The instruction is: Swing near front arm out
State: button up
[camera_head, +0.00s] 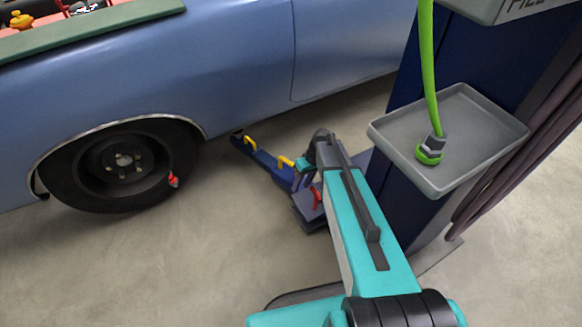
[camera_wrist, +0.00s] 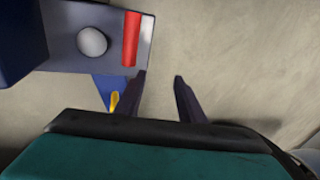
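The near front arm (camera_head: 265,157) of the lift is a low blue beam with yellow handles. It runs from the foot of the dark blue post toward the car, just behind the front wheel. At its post end is a grey bracket (camera_head: 308,222) with a red handle (camera_head: 317,197). The wrist view shows the bracket (camera_wrist: 60,45) with a round grey pin, the red handle (camera_wrist: 131,38), and a bit of blue arm with a yellow handle (camera_wrist: 114,101). My gripper (camera_wrist: 160,86) is open and empty, beside the red handle and yellow handle, with bare floor between its fingers.
A blue car (camera_head: 220,60) stands at the left, its front wheel (camera_head: 120,165) on the floor. The dark blue post (camera_head: 390,190) carries a grey tray (camera_head: 470,110) with a green hose end (camera_head: 430,150). The concrete floor (camera_head: 150,260) in front of the wheel is clear.

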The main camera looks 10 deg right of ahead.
aim_at(290, 162)
jog(key=w+d+r+n+t+b, duration=0.1)
jog(key=w+d+r+b, duration=0.1)
jog(key=w, duration=0.6)
jog(key=w+d+r+n+t+y+b, duration=0.1)
jog(key=w+d+r+b, duration=0.1)
jog(key=w, duration=0.6)
jog(key=r+b, duration=0.1)
jog(key=b, duration=0.1)
jog(key=shift+d+r+n+t+b, duration=0.15)
jog(key=shift+d+n+t+b, duration=0.15)
jog(key=shift+d+t, duration=0.1)
jog(key=shift+w, duration=0.1)
jog(key=b+x, duration=0.3)
jog(key=x, duration=1.1)
jog(key=shift+a, duration=0.1)
jog(key=shift+r, duration=0.1)
jog(key=shift+c, duration=0.2)
grip_shut()
